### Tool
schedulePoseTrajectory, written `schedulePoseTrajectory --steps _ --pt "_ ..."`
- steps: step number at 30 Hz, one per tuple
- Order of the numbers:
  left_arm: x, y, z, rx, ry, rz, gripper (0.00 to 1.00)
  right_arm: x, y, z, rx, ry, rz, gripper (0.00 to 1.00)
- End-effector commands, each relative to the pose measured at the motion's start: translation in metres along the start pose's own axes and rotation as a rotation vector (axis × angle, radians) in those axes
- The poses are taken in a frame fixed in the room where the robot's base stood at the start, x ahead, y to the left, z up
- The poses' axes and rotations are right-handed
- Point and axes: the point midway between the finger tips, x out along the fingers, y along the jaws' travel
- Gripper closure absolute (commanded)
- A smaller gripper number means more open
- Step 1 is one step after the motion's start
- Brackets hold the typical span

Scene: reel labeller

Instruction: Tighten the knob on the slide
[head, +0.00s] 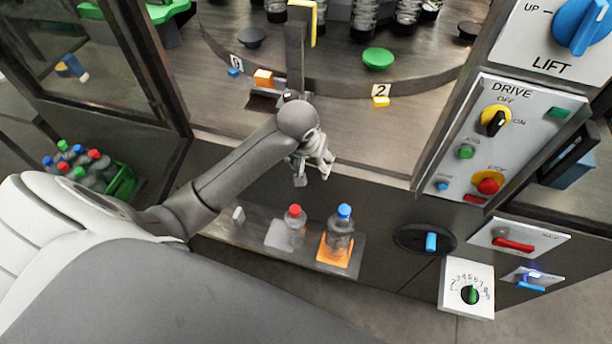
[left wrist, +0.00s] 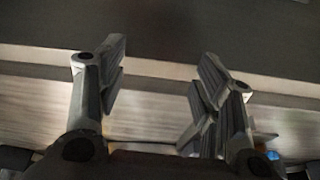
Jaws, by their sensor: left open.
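My left gripper (head: 312,172) is in front of the machine's deck, above the shelf with two bottles. Its fingers are apart and empty; the left wrist view shows both fingers (left wrist: 158,90) with nothing between them. A dark upright post (head: 296,52) with a yellow strip on top stands on the deck behind my left wrist. Low beside it are an orange block (head: 263,77) and a dark bracket. I cannot tell for certain which part is the slide or its knob; my arm covers the post's foot. My right gripper is not in view.
A red-capped bottle (head: 294,222) and a blue-capped bottle (head: 341,230) on an orange pad stand below the gripper. A green crate (head: 122,184) holds bottles at left.

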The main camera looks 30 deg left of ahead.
Motion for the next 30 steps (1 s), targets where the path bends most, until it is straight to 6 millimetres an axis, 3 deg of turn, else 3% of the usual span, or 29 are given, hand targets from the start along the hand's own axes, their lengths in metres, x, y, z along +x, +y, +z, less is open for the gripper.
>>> schedulePoseTrajectory --steps 6,15,21,30 --pt "0.016 0.013 0.042 0.068 -0.011 0.038 0.40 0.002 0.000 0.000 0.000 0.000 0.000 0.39" --pt "0.030 0.022 0.091 0.141 -0.016 0.069 0.40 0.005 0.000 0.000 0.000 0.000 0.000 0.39" --pt "0.034 0.024 0.107 0.165 -0.016 0.077 0.40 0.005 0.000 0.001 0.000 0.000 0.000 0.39" --pt "0.035 0.024 0.111 0.172 -0.014 0.079 0.40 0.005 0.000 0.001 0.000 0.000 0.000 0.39"
